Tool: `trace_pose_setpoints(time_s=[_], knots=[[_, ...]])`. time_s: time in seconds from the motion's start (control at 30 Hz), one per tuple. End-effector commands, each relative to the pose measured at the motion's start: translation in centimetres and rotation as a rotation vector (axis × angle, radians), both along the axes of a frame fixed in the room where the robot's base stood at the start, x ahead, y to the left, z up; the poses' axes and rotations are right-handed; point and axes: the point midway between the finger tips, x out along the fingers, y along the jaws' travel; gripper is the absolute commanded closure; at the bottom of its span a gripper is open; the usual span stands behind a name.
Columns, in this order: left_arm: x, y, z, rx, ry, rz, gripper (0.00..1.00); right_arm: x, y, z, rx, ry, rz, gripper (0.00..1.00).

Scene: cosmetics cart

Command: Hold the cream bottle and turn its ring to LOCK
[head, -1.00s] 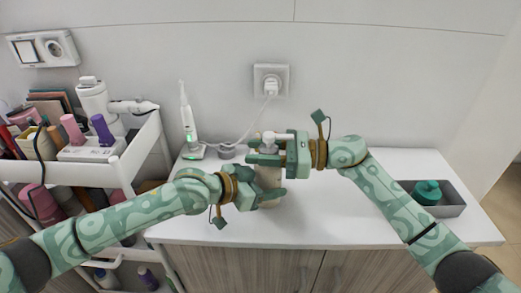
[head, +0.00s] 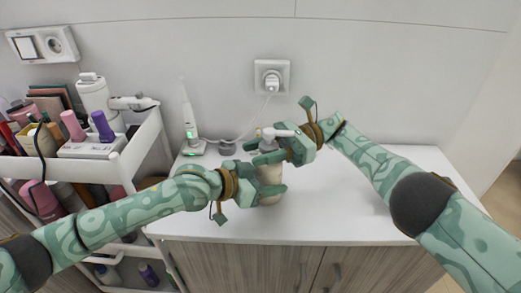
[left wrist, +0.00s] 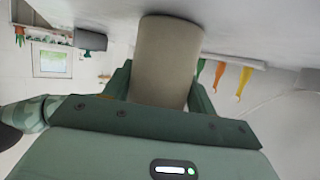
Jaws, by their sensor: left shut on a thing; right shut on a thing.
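The cream bottle (head: 268,174) stands upright on the white counter, beige with a white pump head (head: 280,133) on top. My left gripper (head: 272,188) is shut on the bottle's body from the left. In the left wrist view the bottle (left wrist: 166,60) sits between the two dark green fingers. My right gripper (head: 265,152) is above the left one, shut around the bottle's top just under the pump head, at the ring. The ring and its LOCK mark are hidden by the right gripper's fingers.
A white electric toothbrush (head: 188,118) stands on its charger behind the bottle, left. Its cord runs to a wall socket (head: 271,78). A cart (head: 138,148) full of cosmetics stands at left. The counter's right side (head: 345,195) is clear where visible; my right arm covers part.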

Motion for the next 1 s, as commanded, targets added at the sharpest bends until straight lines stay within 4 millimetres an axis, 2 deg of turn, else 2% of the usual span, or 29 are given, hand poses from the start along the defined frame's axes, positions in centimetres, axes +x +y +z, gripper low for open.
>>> trace_pose_setpoints(time_s=[0.43, 0.47, 0.5, 0.53, 1.0], knots=[[-0.07, -0.07, 0.04, -0.003, 0.001, -0.001, 0.78, 0.17, -0.23, 0.20, 0.003, -0.001, -0.002, 0.86], [-0.07, -0.06, 0.03, -0.003, 0.001, -0.001, 0.78, 0.17, -0.24, 0.22, 0.003, -0.002, -0.002, 0.58], [-0.06, -0.05, 0.02, -0.002, 0.002, -0.001, 0.78, 0.19, -0.24, 0.24, 0.003, -0.002, -0.002, 0.47], [-0.07, -0.04, 0.02, -0.002, 0.002, -0.001, 0.78, 0.18, -0.23, 0.25, 0.003, -0.002, -0.002, 0.41], [0.00, 0.03, 0.00, -0.001, 0.002, 0.001, 0.78, 0.12, -0.14, 0.24, 0.004, 0.000, 0.000, 0.41]])
